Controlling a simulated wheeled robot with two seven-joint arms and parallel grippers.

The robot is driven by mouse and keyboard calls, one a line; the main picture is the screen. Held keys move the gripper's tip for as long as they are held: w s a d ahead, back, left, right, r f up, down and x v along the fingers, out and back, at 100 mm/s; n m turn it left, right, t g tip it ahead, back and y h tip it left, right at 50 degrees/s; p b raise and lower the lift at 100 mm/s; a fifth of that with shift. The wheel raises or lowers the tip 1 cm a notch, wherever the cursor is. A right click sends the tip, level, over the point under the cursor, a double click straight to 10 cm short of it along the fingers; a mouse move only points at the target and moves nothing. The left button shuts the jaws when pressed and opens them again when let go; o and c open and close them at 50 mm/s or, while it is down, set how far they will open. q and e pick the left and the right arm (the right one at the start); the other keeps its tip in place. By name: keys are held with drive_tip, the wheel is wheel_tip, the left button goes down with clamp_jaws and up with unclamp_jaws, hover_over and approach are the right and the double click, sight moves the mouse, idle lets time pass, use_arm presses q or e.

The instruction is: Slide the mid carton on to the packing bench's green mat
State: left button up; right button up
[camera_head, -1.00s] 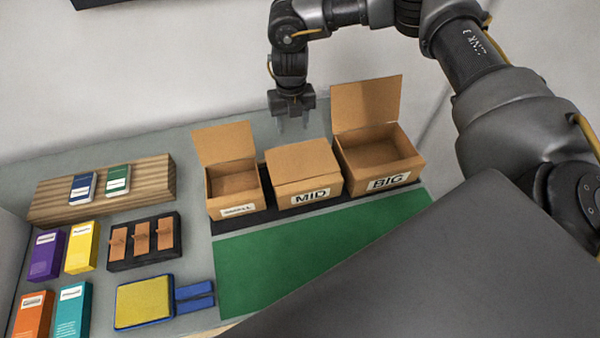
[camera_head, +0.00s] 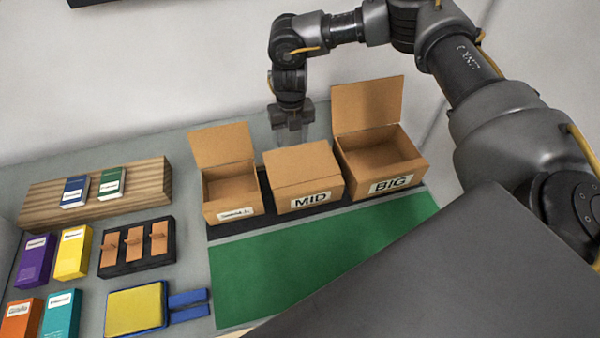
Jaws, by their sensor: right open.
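The mid carton (camera_head: 302,172), a brown box with its lid shut and a MID label on its front, stands on a dark strip (camera_head: 232,228) behind the green mat (camera_head: 300,258). The mat is bare where it shows; my own dark body covers its right front part. My right gripper (camera_head: 291,140) points down just behind the mid carton, close to its back edge. It is open and empty, its fingertips partly blurred; I cannot tell whether they touch the carton. My left gripper is not in view.
The open small carton (camera_head: 229,187) stands close on the left, the open big carton (camera_head: 378,160) close on the right, both with raised lids. Further left are a wooden stand (camera_head: 100,193), a black tray (camera_head: 138,247), several coloured boxes and a yellow-and-blue pad (camera_head: 136,308).

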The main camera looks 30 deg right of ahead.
drive_tip(key=shift+f+b, duration=0.7)
drive_tip(key=shift+f, duration=0.85)
